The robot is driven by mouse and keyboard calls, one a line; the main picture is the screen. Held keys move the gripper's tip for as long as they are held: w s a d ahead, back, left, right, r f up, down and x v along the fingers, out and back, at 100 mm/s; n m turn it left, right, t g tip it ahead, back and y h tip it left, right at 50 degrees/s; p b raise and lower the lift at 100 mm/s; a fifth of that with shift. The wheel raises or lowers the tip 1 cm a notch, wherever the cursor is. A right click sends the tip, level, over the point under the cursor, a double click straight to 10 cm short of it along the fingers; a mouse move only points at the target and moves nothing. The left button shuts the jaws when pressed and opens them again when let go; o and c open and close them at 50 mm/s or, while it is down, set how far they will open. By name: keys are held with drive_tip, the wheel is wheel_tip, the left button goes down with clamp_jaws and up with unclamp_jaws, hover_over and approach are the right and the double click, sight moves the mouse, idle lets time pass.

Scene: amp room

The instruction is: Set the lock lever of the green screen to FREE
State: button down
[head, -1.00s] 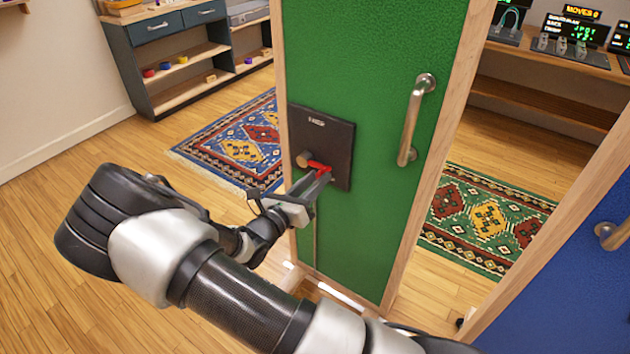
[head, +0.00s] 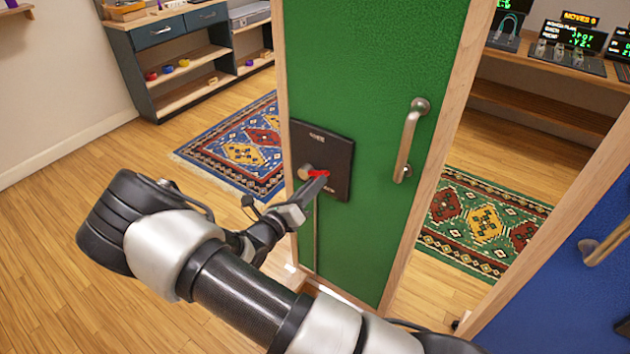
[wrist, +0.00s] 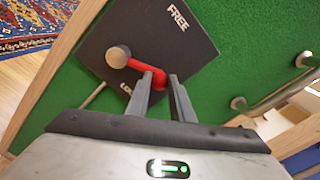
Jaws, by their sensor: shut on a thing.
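The green screen (head: 372,120) stands upright with a black lock plate (head: 338,150) on its face. A red lever (head: 318,173) runs from a round pivot (head: 305,172) on the plate and points roughly level to the right. In the wrist view, the red lever (wrist: 145,68) lies between the word FREE on the plate's upper part and a partly hidden lower word. My gripper (head: 321,180) is at the lever's outer end, shut on it.
A metal pull handle (head: 411,138) sits on the screen right of the plate. A blue panel (head: 570,285) with its own handle is at the lower right. Shelves (head: 185,60) stand at the back left. Rugs lie on the floor behind the screen.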

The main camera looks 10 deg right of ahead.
drive_tip(key=w+a+r+n+p, duration=0.3)
drive_tip(key=n+p, duration=0.3)
drive_tip(key=n, duration=0.4)
drive_tip(key=shift+w+a+r, duration=0.4)
drive_tip(key=shift+r, duration=0.2)
drive_tip(key=c, duration=1.6)
unclamp_jaws()
drive_tip(key=shift+o, duration=0.3)
drive_tip(key=shift+a, duration=0.1)
drive_tip(key=v, duration=1.7)
drive_tip(key=shift+p, duration=0.3)
